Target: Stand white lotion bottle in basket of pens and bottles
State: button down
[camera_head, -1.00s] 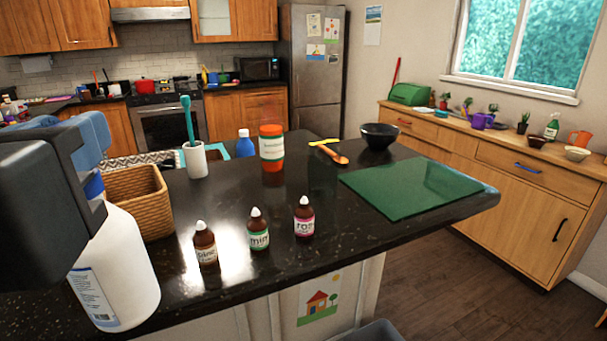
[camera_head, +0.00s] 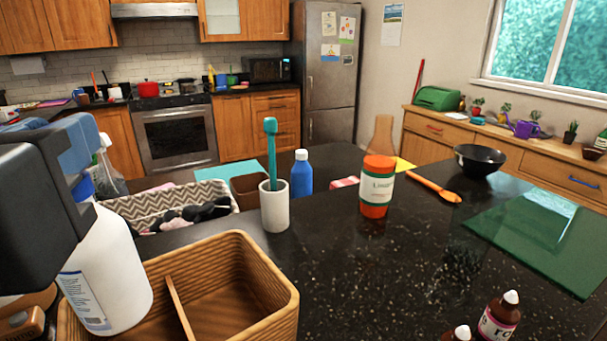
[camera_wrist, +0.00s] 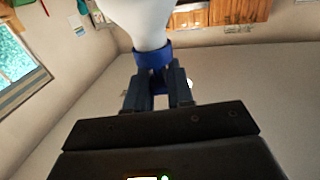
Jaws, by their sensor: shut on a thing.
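The large white lotion bottle (camera_head: 112,265), with a blue collar and a label, hangs upright from my gripper (camera_head: 85,180). In the wrist view my gripper (camera_wrist: 160,85) is shut on the bottle's blue collar (camera_wrist: 153,57), with the white body (camera_wrist: 142,18) beyond. A wicker basket (camera_head: 265,255) with a thin divider (camera_head: 178,305) stands at the front of the counter. The bottle overlaps the basket's left part in the picture and hides its back left rim. I cannot tell whether the bottle's base is inside or above it. The visible right compartment looks empty.
Behind the basket are a white cup (camera_head: 274,208) with a teal brush, a blue bottle (camera_head: 301,174), an orange bottle (camera_head: 377,187) and a chevron-patterned bin (camera_head: 215,190). A black bowl (camera_head: 480,158) and green board (camera_head: 540,235) lie right. Small brown bottles (camera_head: 498,318) stand front right.

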aim_at(82, 291)
notch_tip(82, 291, down, 10)
jog(key=b, duration=0.7)
jog(key=shift+r+b, duration=0.1)
jog(key=shift+b, duration=0.2)
jog(key=shift+f, duration=0.2)
jog(key=c, duration=1)
grip_release()
jog(key=shift+r, duration=0.1)
